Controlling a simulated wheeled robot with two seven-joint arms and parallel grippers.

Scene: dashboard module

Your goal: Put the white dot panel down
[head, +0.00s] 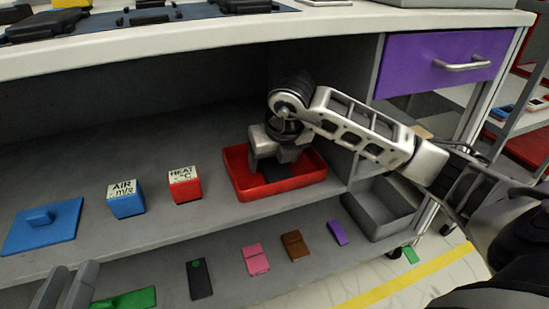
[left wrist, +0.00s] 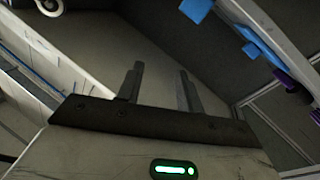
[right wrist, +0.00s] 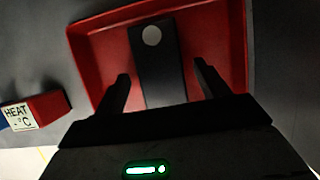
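The white dot panel (right wrist: 152,72) is a dark flat piece with a white dot near its far end. It lies in the red tray (right wrist: 95,60), and in the head view the panel (head: 278,174) shows as a dark patch under my gripper. My right gripper (head: 281,160) reaches down into the tray. In the right wrist view its fingers (right wrist: 166,86) are spread on either side of the panel, with small gaps, so it looks open. My left gripper (head: 68,290) is at the lower left of the head view. Its fingers (left wrist: 160,88) are apart and empty.
On the shelf stand a blue AIR block (head: 126,198), a red HEAT block (head: 185,185) and a blue panel (head: 42,226). Several coloured panels lie lower down, including a pink one (head: 256,260). A grey bin (head: 380,208) is right of the tray. The worktop overhangs the shelf.

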